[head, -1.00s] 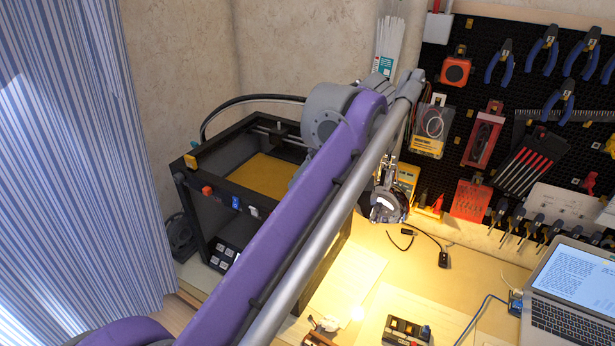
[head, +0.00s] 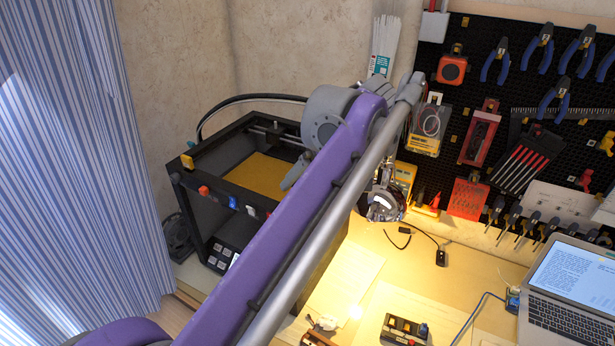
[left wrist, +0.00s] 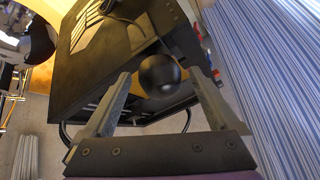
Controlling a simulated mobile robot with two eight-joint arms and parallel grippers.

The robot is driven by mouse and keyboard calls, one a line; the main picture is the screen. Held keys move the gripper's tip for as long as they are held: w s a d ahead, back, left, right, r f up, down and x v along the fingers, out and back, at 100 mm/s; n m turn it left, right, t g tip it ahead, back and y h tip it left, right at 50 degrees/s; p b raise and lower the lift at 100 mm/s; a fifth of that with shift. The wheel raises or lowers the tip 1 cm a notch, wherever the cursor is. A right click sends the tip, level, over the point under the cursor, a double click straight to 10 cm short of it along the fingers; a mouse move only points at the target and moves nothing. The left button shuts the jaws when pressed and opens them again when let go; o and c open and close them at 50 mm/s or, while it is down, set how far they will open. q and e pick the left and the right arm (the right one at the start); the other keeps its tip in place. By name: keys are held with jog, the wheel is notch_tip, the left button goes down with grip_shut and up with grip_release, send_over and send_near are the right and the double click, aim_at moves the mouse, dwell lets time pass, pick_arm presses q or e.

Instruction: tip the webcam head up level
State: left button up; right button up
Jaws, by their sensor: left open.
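A glossy black ball-shaped head (left wrist: 160,76), which looks like the webcam head, shows in the left wrist view. It appears between the two fingers of my left gripper (left wrist: 160,82), which are spread apart on either side with gaps. I cannot tell how far beyond the fingertips it is, or how it is tilted. In the head view I cannot make out the webcam; my purple arm covers part of that area. A grey part of my left gripper (head: 292,172) shows beside the arm, over the printer. My right gripper is in neither view.
A black open-frame printer (head: 240,207) with a yellow bed (head: 262,176) stands behind my arm. A lit lamp (head: 385,208) hangs right of the arm. A laptop (head: 570,290) and small devices occupy the bench. A tool-filled pegboard (head: 470,60) is behind; a striped curtain (head: 75,150) hangs left.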

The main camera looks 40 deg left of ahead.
pick_arm(q)
jog(key=p+v, duration=0.1)
jog(key=v, duration=0.9)
jog(key=shift+d+r, duration=0.2)
jog(key=shift+r, duration=0.15)
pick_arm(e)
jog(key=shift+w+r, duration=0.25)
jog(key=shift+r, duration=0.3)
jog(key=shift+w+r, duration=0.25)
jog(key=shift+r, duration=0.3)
pick_arm(q)
jog(key=shift+f, duration=0.1)
